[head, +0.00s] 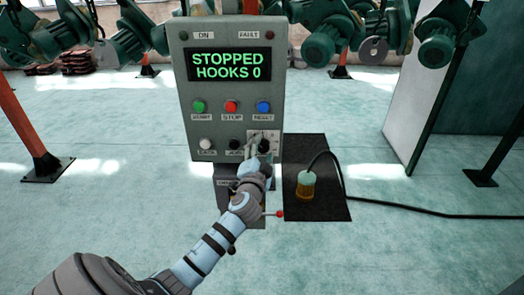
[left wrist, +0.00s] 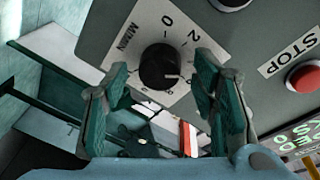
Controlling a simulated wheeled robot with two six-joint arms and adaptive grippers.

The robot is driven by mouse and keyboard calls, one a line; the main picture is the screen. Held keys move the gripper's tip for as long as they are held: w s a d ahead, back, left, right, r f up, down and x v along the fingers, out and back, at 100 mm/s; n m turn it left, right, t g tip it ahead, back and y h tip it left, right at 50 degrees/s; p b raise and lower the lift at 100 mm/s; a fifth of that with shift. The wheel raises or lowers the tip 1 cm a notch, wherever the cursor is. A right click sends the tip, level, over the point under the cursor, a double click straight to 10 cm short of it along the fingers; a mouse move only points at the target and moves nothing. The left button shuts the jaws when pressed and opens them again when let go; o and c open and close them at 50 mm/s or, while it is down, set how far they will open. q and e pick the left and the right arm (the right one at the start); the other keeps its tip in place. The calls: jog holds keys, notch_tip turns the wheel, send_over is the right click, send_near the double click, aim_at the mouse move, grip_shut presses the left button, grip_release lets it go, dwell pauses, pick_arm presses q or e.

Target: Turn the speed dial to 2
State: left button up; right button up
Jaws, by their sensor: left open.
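The speed dial is a black round knob (left wrist: 160,68) on a white scale plate (left wrist: 135,42), low on the right of the grey control panel (head: 229,138). In the left wrist view "0", "2" and "M/MIN" can be read on the plate. A short white mark on the knob points right in that view, past the "2"; the right finger covers part of the scale there. My left gripper (left wrist: 164,110) is open, its fingers on either side of the knob, with visible gaps. In the head view the left gripper (head: 258,150) partly hides the dial plate (head: 273,134).
The panel's screen (head: 229,64) reads "STOPPED HOOKS 0". Green (head: 198,106), red (head: 231,107) and blue (head: 264,107) buttons sit above the dial's row. A red-tipped lever (head: 279,213) is below.

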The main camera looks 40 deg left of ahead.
pick_arm(q)
jog(key=c, duration=1.2)
jog(key=shift+o, duration=0.2)
jog(key=shift+f+n+b, duration=0.2)
jog(key=shift+n+b, duration=0.3)
jog(key=shift+b, duration=0.35)
jog(key=n+b, duration=0.5)
jog(key=b, duration=0.1)
jog(key=shift+f+y, duration=0.15)
jog(key=shift+y, duration=0.15)
jog(key=shift+n+b, duration=1.1)
jog(key=shift+b, duration=0.1)
jog(key=shift+r, duration=0.2)
jog(key=o, duration=1.2)
jog(key=shift+c, duration=0.2)
